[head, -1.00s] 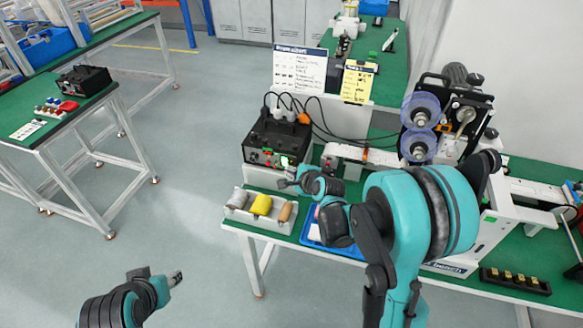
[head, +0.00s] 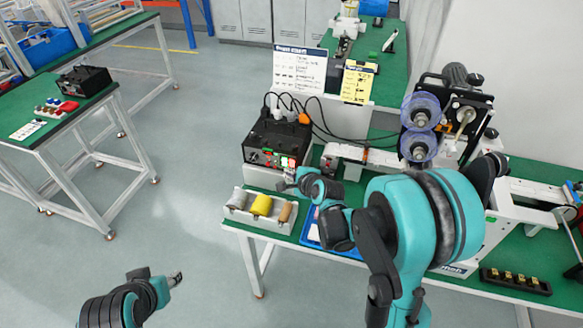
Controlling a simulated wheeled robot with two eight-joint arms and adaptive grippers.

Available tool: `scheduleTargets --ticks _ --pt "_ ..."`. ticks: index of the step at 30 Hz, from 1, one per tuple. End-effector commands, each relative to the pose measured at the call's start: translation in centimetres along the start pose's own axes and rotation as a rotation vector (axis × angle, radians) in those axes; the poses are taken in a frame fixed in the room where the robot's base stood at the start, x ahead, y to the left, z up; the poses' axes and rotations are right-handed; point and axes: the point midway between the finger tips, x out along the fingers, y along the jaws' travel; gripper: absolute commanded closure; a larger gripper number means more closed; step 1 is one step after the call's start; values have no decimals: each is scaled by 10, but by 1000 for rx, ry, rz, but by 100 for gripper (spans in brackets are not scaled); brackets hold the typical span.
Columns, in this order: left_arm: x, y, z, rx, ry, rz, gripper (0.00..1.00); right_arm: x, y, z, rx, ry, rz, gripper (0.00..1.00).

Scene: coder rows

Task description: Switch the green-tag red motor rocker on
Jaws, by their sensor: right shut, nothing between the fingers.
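A black control box (head: 276,138) stands on the green bench, left of the reel machine. Its front panel has small red and white marks on the left and a bright red-orange patch (head: 288,162) towards the right. I cannot make out which rocker carries the green tag or how it is tilted. My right gripper (head: 282,185) is shut and empty, just below and in front of the panel's right part. I cannot tell whether it touches the box. My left gripper (head: 176,278) hangs over the floor at lower left, away from the bench; its jaw opening is unclear.
A pale tray (head: 237,216) with grey, yellow and brown rolls lies just below the box. A blue tray (head: 311,238) is partly hidden behind my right arm. The reel machine (head: 440,125) stands to the right. Another black box (head: 83,81) sits on the left table.

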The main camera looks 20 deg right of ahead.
Motion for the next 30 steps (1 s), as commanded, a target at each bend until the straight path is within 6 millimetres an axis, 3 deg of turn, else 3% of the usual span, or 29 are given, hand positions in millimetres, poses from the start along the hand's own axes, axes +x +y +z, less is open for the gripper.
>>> scheduleTargets --ticks 10,24,30 --pt "0 0 0 0 0 0 60 -2 1 2 0 -1 0 100" --pt "-3 0 -2 0 0 0 60 -32 23 24 0 -2 0 100" --pt "-4 0 -2 0 0 0 60 -35 26 26 0 0 -1 100"
